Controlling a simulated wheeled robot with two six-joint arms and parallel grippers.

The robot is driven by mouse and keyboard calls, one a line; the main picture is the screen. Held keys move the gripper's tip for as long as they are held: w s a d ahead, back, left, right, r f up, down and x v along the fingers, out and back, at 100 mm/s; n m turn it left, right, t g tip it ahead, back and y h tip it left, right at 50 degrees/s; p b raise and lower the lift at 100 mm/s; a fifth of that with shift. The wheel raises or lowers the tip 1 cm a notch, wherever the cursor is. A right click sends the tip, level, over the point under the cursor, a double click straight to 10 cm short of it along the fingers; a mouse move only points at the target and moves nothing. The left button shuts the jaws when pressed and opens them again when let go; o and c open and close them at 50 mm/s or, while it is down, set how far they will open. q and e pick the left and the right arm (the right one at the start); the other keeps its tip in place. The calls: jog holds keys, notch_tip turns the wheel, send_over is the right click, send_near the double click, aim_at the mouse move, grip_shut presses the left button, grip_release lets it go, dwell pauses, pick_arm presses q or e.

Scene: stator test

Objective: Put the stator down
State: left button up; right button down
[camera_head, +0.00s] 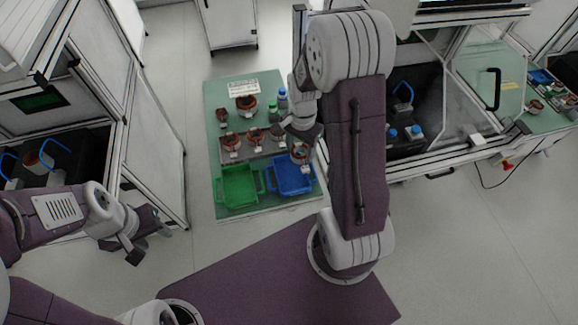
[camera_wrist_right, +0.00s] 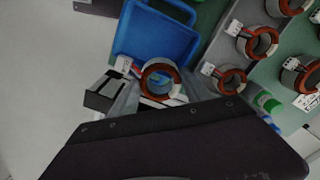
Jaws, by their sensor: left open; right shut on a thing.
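My right gripper (camera_head: 302,138) is shut on a stator (camera_head: 300,153), a copper-and-grey ring with a white tag. In the head view it appears over the far edge of the blue bin (camera_head: 293,185). In the right wrist view the held stator (camera_wrist_right: 161,79) sits between the fingers, beside the blue bin (camera_wrist_right: 158,38) in the picture; its height above the table cannot be told. My left gripper (camera_head: 148,240) is open and empty, well left of the table, over the floor.
The green table (camera_head: 215,96) also bears a green bin (camera_head: 240,187) left of the blue one. Several other stators stand farther back, some in a row on a grey rack (camera_head: 243,157). Bottles (camera_head: 282,97) stand at the back right. Cabinets flank both sides.

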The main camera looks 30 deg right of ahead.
jog(key=a+f, duration=0.1)
jog(key=a, duration=0.1)
jog(key=a+f, duration=0.1)
jog(key=shift+a+f, duration=0.2)
jog(key=shift+a, duration=0.15)
jog(key=shift+f, duration=2)
jog(key=c, duration=0.8)
grip_release()
jog(key=shift+f, duration=0.15)
jog(key=shift+o, duration=0.2)
notch_tip(320, 180, up, 12)
jog(key=s+a+n+t, duration=0.1)
jog(key=s+a+n, duration=0.3)
jog(key=s+n, duration=0.4)
jog(key=n, duration=0.5)
jog(key=shift+s+a+f+p, duration=0.15)
jog(key=shift+a+p, duration=0.15)
jog(key=shift+a, duration=0.1)
